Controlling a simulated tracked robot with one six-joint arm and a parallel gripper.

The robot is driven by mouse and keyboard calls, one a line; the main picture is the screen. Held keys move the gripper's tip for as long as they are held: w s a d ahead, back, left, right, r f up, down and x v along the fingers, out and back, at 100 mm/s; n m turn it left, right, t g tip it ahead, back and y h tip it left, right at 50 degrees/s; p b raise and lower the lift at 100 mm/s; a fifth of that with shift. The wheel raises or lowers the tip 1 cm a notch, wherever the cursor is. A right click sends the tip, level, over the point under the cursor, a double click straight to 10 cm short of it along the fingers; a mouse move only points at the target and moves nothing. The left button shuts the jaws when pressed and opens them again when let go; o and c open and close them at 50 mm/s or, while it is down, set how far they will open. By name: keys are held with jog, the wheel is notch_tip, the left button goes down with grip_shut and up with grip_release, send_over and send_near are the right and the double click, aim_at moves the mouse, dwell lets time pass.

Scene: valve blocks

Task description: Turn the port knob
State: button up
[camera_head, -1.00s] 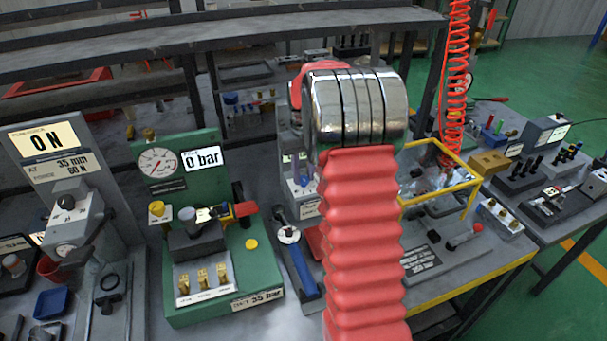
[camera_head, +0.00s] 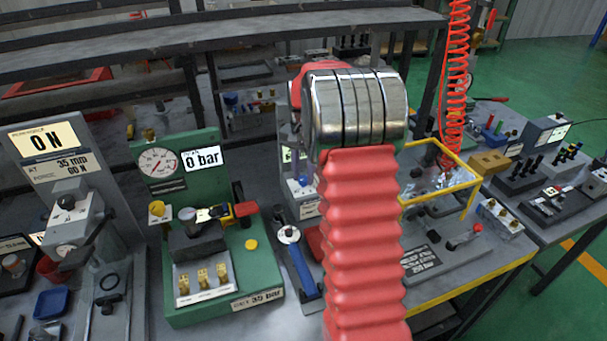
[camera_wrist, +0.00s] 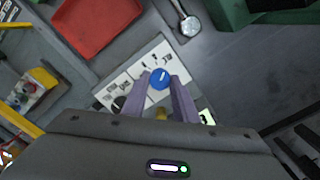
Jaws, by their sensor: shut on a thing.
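In the wrist view, a round blue knob (camera_wrist: 159,78) with a white pointer mark sits on a white labelled panel (camera_wrist: 127,85). The two purple-grey fingers of my gripper (camera_wrist: 160,82) stand on either side of the knob and are shut on it. A black knob (camera_wrist: 118,103) is on the same panel, lower left. I cannot read the panel labels.
A red tray (camera_wrist: 97,22) and a metal tool (camera_wrist: 188,22) lie near the panel in the wrist view. In the head view, a green pressure rig (camera_head: 240,272) stands left of my arm, and a yellow-framed stand (camera_head: 404,204) is on its right.

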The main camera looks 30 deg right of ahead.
aim_at(303, 178)
jog(key=shift+m, duration=0.4)
jog(key=o, duration=1.1)
jog(key=shift+c, duration=0.2)
notch_tip(303, 178, up, 14)
jog(key=shift+f, duration=0.15)
dwell(0.4)
